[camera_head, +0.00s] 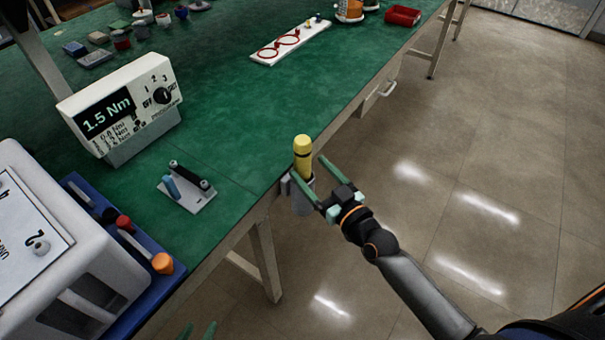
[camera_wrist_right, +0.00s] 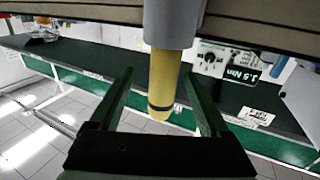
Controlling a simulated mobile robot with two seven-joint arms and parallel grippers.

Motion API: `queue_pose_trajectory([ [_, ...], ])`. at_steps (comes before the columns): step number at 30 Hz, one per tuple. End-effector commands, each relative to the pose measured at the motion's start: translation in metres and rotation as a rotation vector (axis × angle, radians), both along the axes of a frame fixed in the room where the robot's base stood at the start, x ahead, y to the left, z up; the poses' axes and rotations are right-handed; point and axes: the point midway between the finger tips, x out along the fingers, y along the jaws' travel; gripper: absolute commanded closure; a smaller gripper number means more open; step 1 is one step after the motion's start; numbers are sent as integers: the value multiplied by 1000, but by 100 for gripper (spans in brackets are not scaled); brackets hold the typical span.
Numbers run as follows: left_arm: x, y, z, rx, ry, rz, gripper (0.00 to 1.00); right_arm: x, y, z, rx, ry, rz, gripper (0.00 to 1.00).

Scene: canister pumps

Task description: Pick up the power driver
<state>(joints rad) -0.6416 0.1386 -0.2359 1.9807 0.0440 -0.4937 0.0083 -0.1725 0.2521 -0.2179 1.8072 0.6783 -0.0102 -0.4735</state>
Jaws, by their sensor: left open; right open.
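The power driver, a yellow cylinder with a dark band (camera_head: 303,152), stands upright in a grey holder (camera_head: 301,202) at the table's front edge. My right gripper (camera_head: 308,168) is open, with its green fingers on either side of the driver. In the right wrist view, where the scene looks upside down, the driver (camera_wrist_right: 163,82) shows between the two fingers (camera_wrist_right: 158,78), with gaps on both sides. Its lower part is hidden in the holder. My left gripper (camera_head: 198,331) shows only as two separated green fingertips at the bottom edge, empty.
A torque display box reading 1.5 Nm (camera_head: 120,100) stands on the green table (camera_head: 225,100). Near it is a small grey plate with two cylinders (camera_head: 188,198). A white machine on a blue base (camera_head: 90,250) fills the left front. A white board with red rings (camera_head: 290,42) lies further back.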

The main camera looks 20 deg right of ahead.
Motion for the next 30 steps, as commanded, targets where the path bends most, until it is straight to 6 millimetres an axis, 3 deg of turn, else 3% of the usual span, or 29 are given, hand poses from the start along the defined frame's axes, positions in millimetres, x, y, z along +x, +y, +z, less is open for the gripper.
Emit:
queue_pose_trajectory([
  [8, 0, -1, -1, -1, 0, -2, 50, 19, 7, 0, 1, -2, 0, 20],
  [16, -1, -2, -5, -1, 6, -3, 50, 54, 20, 0, 1, -2, -1, 20],
  [26, 0, -3, -3, -3, 3, -6, 50, 59, 22, -1, 0, 1, -1, 20],
  [30, 1, -3, -2, -4, 2, -6, 50, 59, 22, -1, -1, 1, -1, 36],
])
